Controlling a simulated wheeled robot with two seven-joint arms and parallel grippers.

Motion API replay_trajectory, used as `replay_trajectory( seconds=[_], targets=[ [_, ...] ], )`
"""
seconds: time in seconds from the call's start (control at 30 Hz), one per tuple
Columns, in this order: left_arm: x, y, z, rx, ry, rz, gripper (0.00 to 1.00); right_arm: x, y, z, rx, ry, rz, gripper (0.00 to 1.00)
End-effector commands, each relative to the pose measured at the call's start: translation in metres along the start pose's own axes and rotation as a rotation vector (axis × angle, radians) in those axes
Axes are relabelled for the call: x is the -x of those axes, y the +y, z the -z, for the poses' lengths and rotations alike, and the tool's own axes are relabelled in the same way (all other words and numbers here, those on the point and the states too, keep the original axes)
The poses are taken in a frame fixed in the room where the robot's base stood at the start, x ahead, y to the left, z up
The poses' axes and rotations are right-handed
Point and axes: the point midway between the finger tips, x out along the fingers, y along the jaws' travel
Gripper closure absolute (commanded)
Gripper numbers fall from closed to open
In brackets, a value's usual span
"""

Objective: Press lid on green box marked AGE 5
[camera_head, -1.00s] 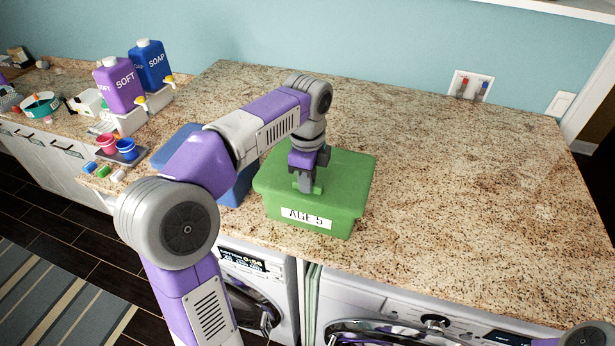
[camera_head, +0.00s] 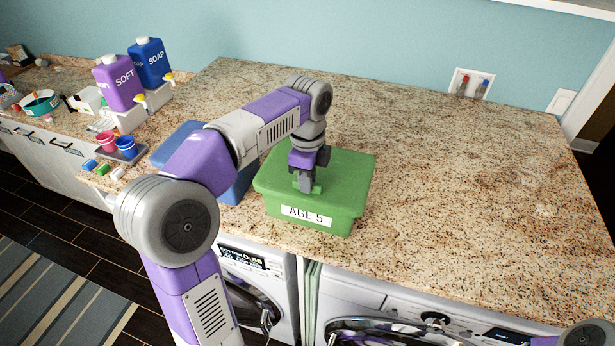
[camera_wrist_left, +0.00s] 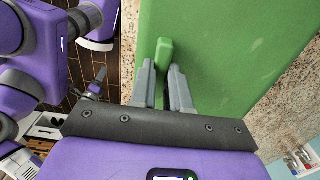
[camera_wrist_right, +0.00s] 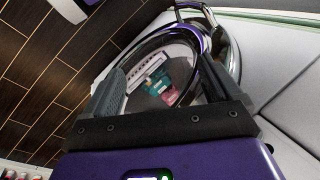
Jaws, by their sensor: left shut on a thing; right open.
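The green box marked AGE 5 (camera_head: 310,217) stands on the granite counter near its front edge. Its green lid (camera_head: 345,175) lies on top and covers the opening; I cannot tell whether it is fully seated. My left gripper (camera_head: 306,187) points down at the lid and is shut on the lid's small green handle. The left wrist view shows the fingers (camera_wrist_left: 168,90) on both sides of the handle (camera_wrist_left: 163,58), with the flat lid (camera_wrist_left: 215,45) beyond. My right gripper (camera_wrist_right: 160,85) is open and empty, low in front of a washer door.
A blue box (camera_head: 240,186) stands left of the green box, partly behind my left arm. Soap bottles (camera_head: 118,84), cups (camera_head: 126,146) and small coloured items are farther left. The counter (camera_head: 460,180) right of the box is clear. Washing machines (camera_head: 400,305) are below the front edge.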

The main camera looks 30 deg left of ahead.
Motion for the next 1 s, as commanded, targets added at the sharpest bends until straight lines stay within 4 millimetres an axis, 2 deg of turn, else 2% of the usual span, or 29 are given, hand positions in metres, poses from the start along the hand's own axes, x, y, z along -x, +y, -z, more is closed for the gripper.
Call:
replay_trajectory(
  seconds=[1.0],
  targets=[
    [-0.0048, 0.0002, 0.0001, 0.000, 0.000, 0.000, 1.00, 0.0001, 0.0000, 0.0000, 0.000, 0.000, 0.000, 0.09]
  ],
)
